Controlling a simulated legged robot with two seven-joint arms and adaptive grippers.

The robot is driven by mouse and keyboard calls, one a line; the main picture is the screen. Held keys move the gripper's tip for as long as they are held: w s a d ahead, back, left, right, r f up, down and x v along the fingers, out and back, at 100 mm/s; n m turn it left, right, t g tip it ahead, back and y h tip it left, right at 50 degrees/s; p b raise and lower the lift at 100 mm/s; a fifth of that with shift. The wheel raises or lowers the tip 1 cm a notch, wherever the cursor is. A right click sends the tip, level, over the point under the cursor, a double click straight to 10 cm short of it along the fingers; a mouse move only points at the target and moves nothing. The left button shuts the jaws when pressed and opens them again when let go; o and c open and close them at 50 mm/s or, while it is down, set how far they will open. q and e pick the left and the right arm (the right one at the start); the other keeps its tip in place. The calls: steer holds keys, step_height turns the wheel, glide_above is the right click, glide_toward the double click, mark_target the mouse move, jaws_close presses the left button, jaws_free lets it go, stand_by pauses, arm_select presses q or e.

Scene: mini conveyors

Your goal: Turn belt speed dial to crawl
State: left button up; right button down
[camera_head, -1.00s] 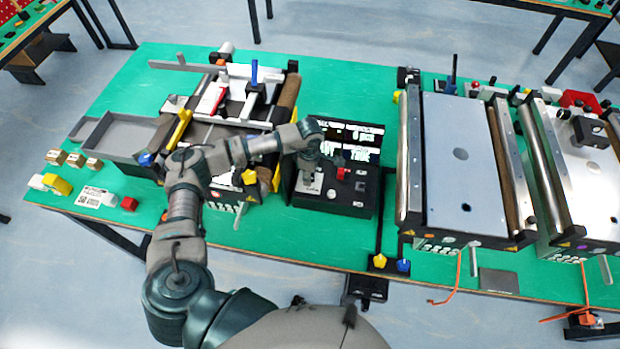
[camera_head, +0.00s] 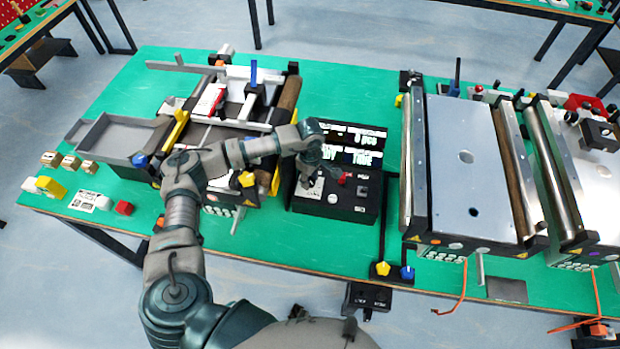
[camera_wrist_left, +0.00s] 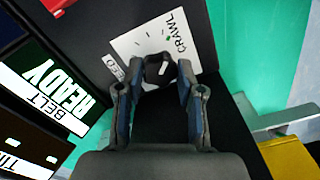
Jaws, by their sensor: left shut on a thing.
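The control box (camera_head: 345,208) stands on the green table in the head view, with a pale dial plate (camera_head: 314,188) on its left part. In the left wrist view the speed dial (camera_wrist_left: 160,68) is a small black knob with a short white mark. Its white plate (camera_wrist_left: 140,42) carries tick marks and the word CRAWL by a green dot. My left gripper (camera_head: 306,184) points down at the box. In the left wrist view its fingers (camera_wrist_left: 158,84) are shut on the dial from both sides. I cannot tell exactly where the mark points. My right gripper is not in view.
A lit display (camera_head: 352,142) stands behind the box; in the wrist view it reads BELT READY. A red control (camera_head: 345,178) sits right of the dial plate. A small conveyor (camera_head: 287,95) stands left, a larger one (camera_head: 465,170) right.

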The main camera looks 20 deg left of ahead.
arm_select(q)
steer(key=o, duration=1.2)
steer(key=shift+w+a, duration=0.1)
steer(key=shift+c, duration=0.2)
steer(key=shift+r, duration=0.1)
step_height(320, 180, up, 12)
steer(key=shift+f, duration=0.2)
